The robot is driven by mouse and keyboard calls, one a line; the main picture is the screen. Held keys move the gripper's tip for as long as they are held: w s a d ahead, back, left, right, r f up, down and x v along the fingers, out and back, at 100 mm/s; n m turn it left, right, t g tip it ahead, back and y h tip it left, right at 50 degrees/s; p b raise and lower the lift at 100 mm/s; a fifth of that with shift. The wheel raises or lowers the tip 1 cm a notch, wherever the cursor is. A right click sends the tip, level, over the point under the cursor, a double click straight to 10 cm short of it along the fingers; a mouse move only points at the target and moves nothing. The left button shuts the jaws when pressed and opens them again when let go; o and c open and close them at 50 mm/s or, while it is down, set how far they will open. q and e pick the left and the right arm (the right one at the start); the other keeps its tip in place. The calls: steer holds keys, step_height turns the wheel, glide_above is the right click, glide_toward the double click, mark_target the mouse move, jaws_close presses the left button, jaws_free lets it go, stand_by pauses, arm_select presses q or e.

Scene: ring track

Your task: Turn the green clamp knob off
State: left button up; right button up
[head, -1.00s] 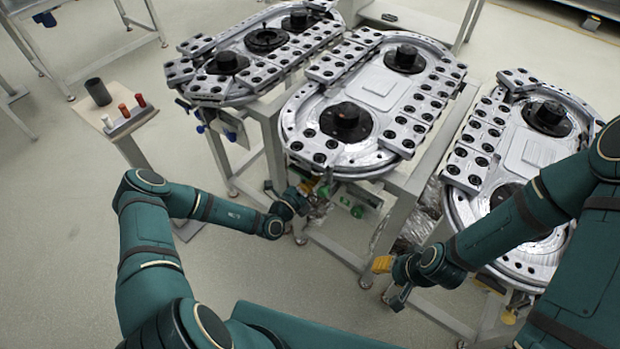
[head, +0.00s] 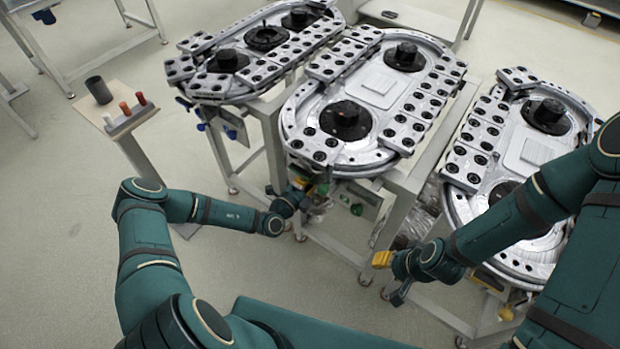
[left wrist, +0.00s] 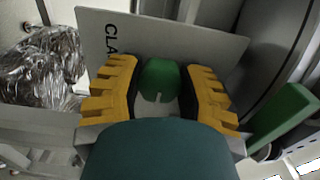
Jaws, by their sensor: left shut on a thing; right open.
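The green clamp knob (left wrist: 160,80) shows in the left wrist view between two yellow ribbed fingers, in front of a pale plate (left wrist: 200,40) with the letters "CLA" visible. My left gripper (left wrist: 160,92) is shut on this knob. In the head view my left gripper (head: 312,192) is at the near end of the middle table, below its top. Small green parts (head: 357,209) show around there, but the gripped knob is hard to make out. My right gripper (head: 390,277) is open and empty, in front of the right-hand table.
A green lever-like part (left wrist: 283,116) lies close beside the gripper in the left wrist view. Crumpled foil (left wrist: 42,70) is at left there. The middle ring track (head: 390,85) overhangs the left gripper. A small stand (head: 120,115) holds coloured pegs.

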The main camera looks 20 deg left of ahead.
arm_select(q)
steer(key=o, duration=1.2)
steer(key=shift+s, duration=0.1)
steer(key=v, duration=1.1)
steer(key=shift+s+a, duration=0.1)
steer(key=shift+s, duration=0.3)
